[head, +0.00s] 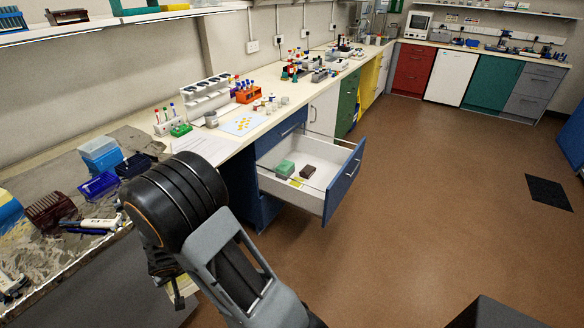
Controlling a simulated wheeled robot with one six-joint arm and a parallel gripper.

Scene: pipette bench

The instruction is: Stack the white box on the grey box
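I cannot pick out a plain white box or a plain grey box with certainty in the head view. A light blue box with a pale top (99,147) stands on the left bench. My arm crosses the lower middle, and its bulky black wrist hides part of the bench edge. A small part of what looks like my gripper (176,292) shows below the wrist, over the bench's front edge. Its fingers are mostly hidden, so I cannot tell whether it is open or holds anything.
An open drawer (343,186) juts out right of my arm, holding a green box (285,168) and a dark brown box (308,171). A blue tray (98,187), a brown rack (50,211) and pipettes crowd the left bench. The brown floor (430,220) at right is mostly clear.

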